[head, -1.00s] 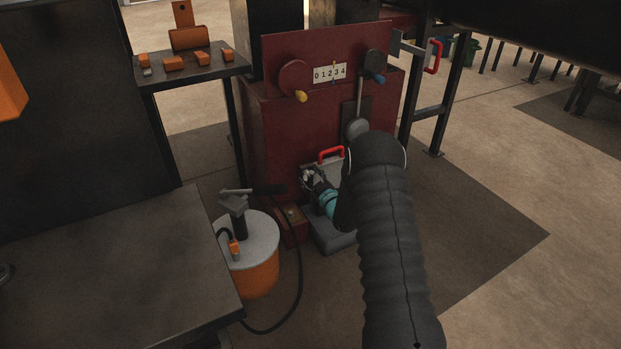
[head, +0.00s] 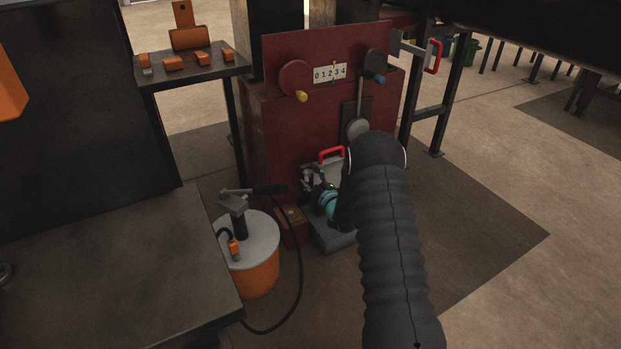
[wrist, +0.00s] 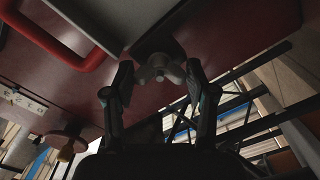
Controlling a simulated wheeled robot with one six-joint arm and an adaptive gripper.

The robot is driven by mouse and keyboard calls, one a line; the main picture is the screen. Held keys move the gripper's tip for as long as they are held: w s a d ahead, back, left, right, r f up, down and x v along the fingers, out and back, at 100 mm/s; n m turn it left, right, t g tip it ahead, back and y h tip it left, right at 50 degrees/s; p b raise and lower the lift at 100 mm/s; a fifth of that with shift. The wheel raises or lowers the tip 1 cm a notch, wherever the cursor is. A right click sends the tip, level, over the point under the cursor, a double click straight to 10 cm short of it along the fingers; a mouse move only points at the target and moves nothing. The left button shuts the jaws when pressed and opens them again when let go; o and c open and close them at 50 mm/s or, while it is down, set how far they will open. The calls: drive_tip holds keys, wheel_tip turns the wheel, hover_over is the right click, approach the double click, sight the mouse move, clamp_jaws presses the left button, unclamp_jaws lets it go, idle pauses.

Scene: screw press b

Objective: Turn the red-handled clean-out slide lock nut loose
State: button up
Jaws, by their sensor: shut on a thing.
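The clean-out slide (head: 337,163) is a pale plate with a red handle (head: 331,152), low on the front of the dark red press housing. The red handle also shows at the upper left of the wrist view (wrist: 72,40). The grey lobed lock nut (wrist: 157,66) sits on the red face beside the handle in the wrist view. My gripper (wrist: 158,76) is shut on the nut, one finger on either side of it. In the head view my gripper (head: 313,182) is small and partly hidden by my arm, and the nut is hard to make out.
An orange drum with a grey lid (head: 250,238) and a hand pump stands left of my gripper, with a black hose on the floor. A dark table (head: 110,270) fills the lower left. A counter panel (head: 330,73) with handwheels is above. Floor at right is open.

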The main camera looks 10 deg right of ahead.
drive_tip(key=o, duration=1.2)
drive_tip(key=shift+c, duration=0.2)
drive_tip(key=v, duration=1.2)
drive_tip(key=shift+a, duration=0.1)
